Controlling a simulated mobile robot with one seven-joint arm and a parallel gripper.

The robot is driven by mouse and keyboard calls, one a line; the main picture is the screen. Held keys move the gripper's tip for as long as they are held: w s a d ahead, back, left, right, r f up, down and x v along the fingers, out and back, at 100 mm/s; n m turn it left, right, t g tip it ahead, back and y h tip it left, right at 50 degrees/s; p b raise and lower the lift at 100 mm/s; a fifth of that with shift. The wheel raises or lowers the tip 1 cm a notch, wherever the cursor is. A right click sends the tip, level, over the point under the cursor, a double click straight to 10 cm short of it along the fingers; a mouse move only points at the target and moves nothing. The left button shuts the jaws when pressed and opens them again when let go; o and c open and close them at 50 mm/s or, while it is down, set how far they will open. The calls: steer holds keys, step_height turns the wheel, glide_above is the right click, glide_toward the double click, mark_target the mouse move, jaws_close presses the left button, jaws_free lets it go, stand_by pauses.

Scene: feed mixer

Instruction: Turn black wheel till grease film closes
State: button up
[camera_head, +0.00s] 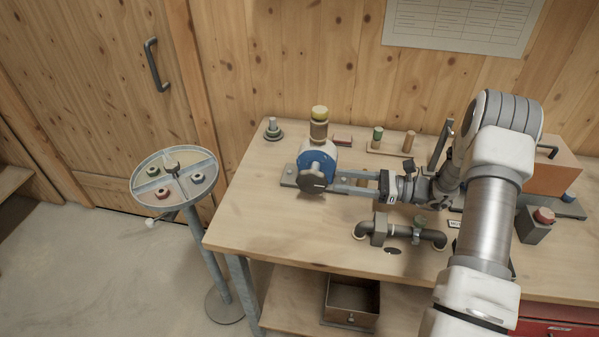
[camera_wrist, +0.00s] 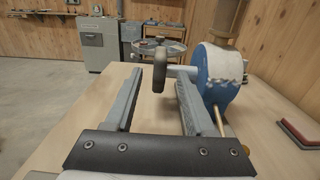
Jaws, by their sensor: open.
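The black wheel (camera_head: 313,181) sits on the front of a blue round housing (camera_head: 318,158) on the bench. In the wrist view the wheel (camera_wrist: 159,70) shows edge-on, with a shaft running right to the blue housing (camera_wrist: 216,80). My gripper (camera_head: 337,180) reaches in from the right with its fingers open. In the wrist view my gripper (camera_wrist: 159,74) has one finger on each side of the wheel, near the tips. Gaps show on both sides, and no grip on it is seen. I cannot make out a grease film.
A pipe fitting (camera_head: 400,232) lies in front of my gripper on the bench. A round divided tray (camera_head: 176,178) on a stand is at the left. Behind are a peg board (camera_head: 393,143) and a red-grey pad (camera_head: 342,140). The bench's front left is clear.

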mark_target(299, 174)
steer(key=a, duration=0.3)
steer(key=w+a+p, duration=0.1)
steer(key=a, duration=0.3)
steer(key=w+a, duration=0.1)
steer(key=a, duration=0.3)
steer(key=shift+w+a, duration=0.15)
steer(key=shift+a, duration=0.1)
steer(key=shift+c, duration=0.3)
jaws_close()
